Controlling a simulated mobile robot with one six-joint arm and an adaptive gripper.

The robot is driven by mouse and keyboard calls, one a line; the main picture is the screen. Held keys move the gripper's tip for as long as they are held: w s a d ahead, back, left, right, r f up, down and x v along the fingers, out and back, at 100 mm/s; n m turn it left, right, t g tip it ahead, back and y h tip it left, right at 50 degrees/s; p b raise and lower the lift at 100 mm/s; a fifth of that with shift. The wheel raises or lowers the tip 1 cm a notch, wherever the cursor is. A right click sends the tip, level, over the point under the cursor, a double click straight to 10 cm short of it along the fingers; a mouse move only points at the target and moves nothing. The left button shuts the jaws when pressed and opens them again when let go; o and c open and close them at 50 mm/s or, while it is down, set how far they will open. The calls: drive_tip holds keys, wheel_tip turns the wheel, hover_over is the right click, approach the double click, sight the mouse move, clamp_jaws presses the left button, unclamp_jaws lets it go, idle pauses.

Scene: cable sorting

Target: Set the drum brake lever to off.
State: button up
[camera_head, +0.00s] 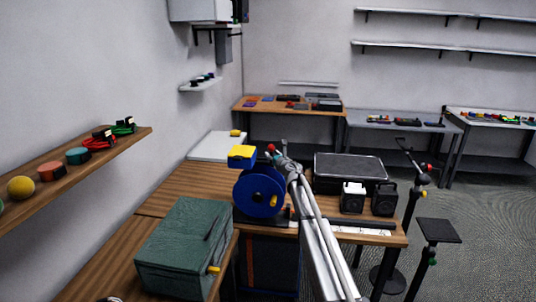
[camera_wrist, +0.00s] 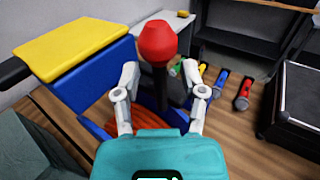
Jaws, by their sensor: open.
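The cable drum (camera_head: 262,190) is blue and stands on the wooden bench, with a yellow-topped block (camera_head: 242,153) above it. In the wrist view the yellow top (camera_wrist: 72,46) and orange-brown cable (camera_wrist: 48,130) show at left. The brake lever has a red knob (camera_wrist: 157,40) on a dark upright stalk; the knob also shows in the head view (camera_head: 270,148). My gripper (camera_wrist: 160,72) is open, its two fingers on either side of the stalk, below the knob. It appears empty, with gaps between fingers and stalk. The stalk's foot is hidden behind my gripper.
A green-grey box (camera_head: 183,250) stands on the bench in front of the drum. A dark case (camera_head: 350,168) and two small black units (camera_head: 352,198) stand to the right. Several coloured connectors (camera_wrist: 243,92) lie on the bench beyond my gripper. A wall shelf (camera_head: 75,172) runs at left.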

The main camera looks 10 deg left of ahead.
drive_tip(key=shift+x, duration=0.85)
drive_tip(key=shift+c, duration=0.2)
clamp_jaws()
